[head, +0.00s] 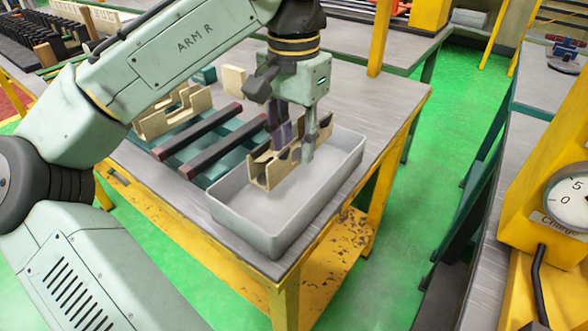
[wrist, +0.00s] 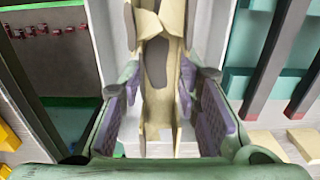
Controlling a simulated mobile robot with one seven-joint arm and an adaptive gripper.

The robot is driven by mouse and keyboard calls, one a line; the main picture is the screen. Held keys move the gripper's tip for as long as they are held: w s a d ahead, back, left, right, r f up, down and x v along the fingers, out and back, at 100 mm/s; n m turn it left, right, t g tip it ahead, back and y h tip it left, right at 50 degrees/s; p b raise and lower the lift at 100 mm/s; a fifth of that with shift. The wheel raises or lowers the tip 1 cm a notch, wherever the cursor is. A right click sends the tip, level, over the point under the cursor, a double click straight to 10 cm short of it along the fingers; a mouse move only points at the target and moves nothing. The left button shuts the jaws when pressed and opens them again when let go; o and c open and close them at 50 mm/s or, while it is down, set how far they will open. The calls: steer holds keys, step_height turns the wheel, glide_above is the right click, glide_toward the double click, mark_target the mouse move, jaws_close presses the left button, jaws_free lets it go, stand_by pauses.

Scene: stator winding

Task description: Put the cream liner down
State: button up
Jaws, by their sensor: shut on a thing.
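The cream liner (head: 268,172), a notched, thin-walled piece, is inside the grey tray (head: 272,243) at the table's near right corner. It stands roughly upright, over the tray's far part. My gripper (head: 293,143) points down and is shut on the cream liner. In the wrist view the liner (wrist: 158,75) runs up between my two purple-padded fingers (wrist: 160,108). Part of the liner is hidden by the fingers in the head view. I cannot tell whether its bottom touches the tray floor.
Dark bars with red ends (head: 212,147) lie on a teal support left of the tray. More cream notched pieces (head: 172,115) and a cream block (head: 233,79) stand behind them. The tray's near part is empty. A yellow gauge unit (head: 560,205) stands at far right.

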mark_target(294, 157)
steer(key=shift+f, duration=2.95)
steer(key=shift+f, duration=0.15)
steer(key=o, duration=0.8)
steer(key=shift+o, duration=0.2)
step_height(294, 157, up, 12)
steer(key=shift+r+p, duration=0.2)
steer(key=shift+p, duration=0.25)
